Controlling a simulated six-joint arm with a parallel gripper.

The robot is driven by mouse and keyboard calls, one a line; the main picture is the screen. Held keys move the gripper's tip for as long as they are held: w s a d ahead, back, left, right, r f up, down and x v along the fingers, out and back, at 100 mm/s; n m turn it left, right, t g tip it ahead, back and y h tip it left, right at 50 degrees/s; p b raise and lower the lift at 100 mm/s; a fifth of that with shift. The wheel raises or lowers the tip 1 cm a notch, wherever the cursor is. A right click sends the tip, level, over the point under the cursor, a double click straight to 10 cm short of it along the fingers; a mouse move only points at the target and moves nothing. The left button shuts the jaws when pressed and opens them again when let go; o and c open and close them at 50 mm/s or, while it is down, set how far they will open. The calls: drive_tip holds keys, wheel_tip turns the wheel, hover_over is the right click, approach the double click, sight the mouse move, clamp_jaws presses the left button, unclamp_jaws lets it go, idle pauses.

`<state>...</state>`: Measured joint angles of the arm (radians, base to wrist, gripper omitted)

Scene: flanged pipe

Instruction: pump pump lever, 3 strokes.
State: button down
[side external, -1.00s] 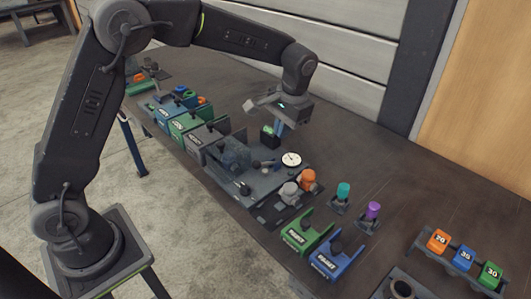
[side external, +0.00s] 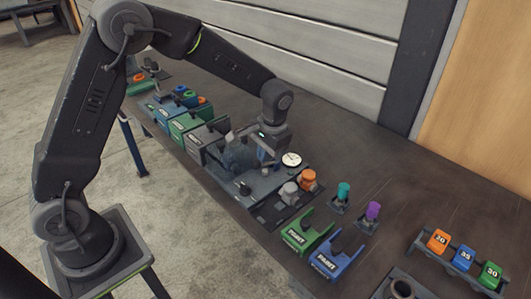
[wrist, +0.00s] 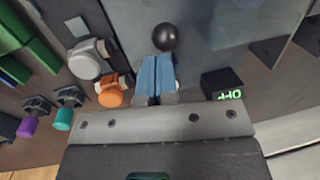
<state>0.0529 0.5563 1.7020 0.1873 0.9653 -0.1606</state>
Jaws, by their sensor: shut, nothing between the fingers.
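A pump lever's round black knob (wrist: 165,37) shows in the wrist view, just beyond my fingertips, over a grey plate (wrist: 225,30). The knob hides most of its shaft. My gripper (wrist: 157,68) has its two blue fingers together with nothing between them. In the side view my gripper (side external: 266,158) is low over the pump unit's plate, beside the white-faced gauge (side external: 291,160). A dark knob (side external: 244,188) shows at the plate's near side there. I cannot tell whether the fingers touch the lever.
A black block marked OFF in green (wrist: 222,84) stands right of my fingers in the wrist view. A grey valve (wrist: 88,58) and an orange one (wrist: 110,92) stand left. Green (side external: 307,232) and blue (side external: 338,255) holders and numbered blocks (side external: 463,258) lie farther right in the side view.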

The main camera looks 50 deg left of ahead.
drive_tip(key=shift+s, duration=0.1)
drive_tip(key=shift+s+f+t, duration=0.65)
drive_tip(key=shift+s+t, duration=0.05)
drive_tip(key=shift+t, duration=0.5)
drive_tip(key=shift+s+f, duration=0.5)
drive_tip(key=shift+f, duration=0.25)
drive_tip(key=shift+r, duration=0.1)
drive_tip(key=shift+w+d+r, duration=0.2)
drive_tip(key=shift+r, duration=0.05)
drive_tip(key=shift+w+d+r, duration=0.35)
drive_tip(key=shift+r, duration=0.2)
drive_tip(key=shift+w+d+r, duration=0.35)
drive_tip(key=shift+r, duration=0.2)
drive_tip(key=s+v, duration=0.1)
drive_tip(key=v, duration=0.9)
drive_tip(key=shift+s, duration=0.15)
